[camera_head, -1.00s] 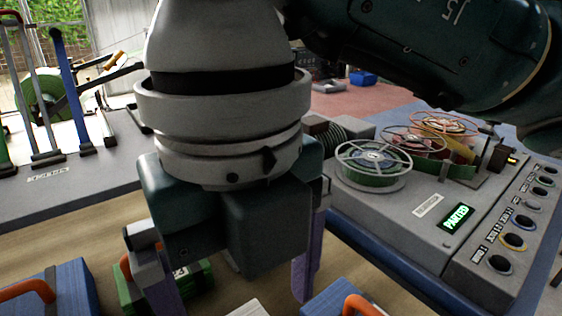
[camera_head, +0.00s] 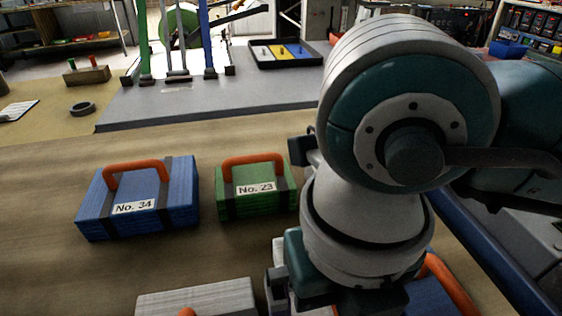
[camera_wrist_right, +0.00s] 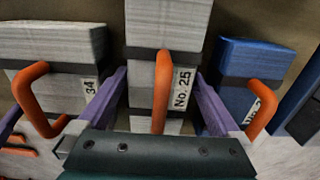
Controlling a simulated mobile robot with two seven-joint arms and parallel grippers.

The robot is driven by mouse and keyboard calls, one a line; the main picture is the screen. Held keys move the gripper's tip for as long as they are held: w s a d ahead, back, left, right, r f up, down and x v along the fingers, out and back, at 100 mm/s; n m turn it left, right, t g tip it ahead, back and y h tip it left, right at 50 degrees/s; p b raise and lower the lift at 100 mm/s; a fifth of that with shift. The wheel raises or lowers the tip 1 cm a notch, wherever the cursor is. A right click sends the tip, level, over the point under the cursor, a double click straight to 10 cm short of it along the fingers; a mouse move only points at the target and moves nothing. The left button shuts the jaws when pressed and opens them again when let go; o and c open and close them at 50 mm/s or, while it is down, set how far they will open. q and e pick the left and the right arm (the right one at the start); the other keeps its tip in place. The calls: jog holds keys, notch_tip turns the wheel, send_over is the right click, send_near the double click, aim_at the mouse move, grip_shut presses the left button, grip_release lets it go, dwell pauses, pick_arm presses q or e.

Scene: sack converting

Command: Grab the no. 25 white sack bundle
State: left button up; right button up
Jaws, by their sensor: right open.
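The white sack bundle no. 25 (camera_wrist_right: 165,30) stands in the middle of the right wrist view. It has a dark strap, a "No. 25" label and an orange handle (camera_wrist_right: 162,90). My right gripper (camera_wrist_right: 160,88) is open, with one purple finger on each side of this handle. Whether the fingers touch the bundle cannot be told. In the head view my right arm comes down at the lower middle and hides the fingertips. Bundle no. 25 is not clearly seen there. My left gripper is not in view.
In the wrist view, a white bundle marked 34 (camera_wrist_right: 50,45) is close on the left and a blue bundle (camera_wrist_right: 255,62) close on the right. In the head view, blue no. 34 (camera_head: 165,180) and green no. 23 (camera_head: 262,205) lie farther back. Another white bundle (camera_head: 225,295) is at the bottom.

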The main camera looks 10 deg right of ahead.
jog(key=c, duration=1.1)
jog(key=shift+c, duration=0.5)
jog(key=shift+r, duration=0.15)
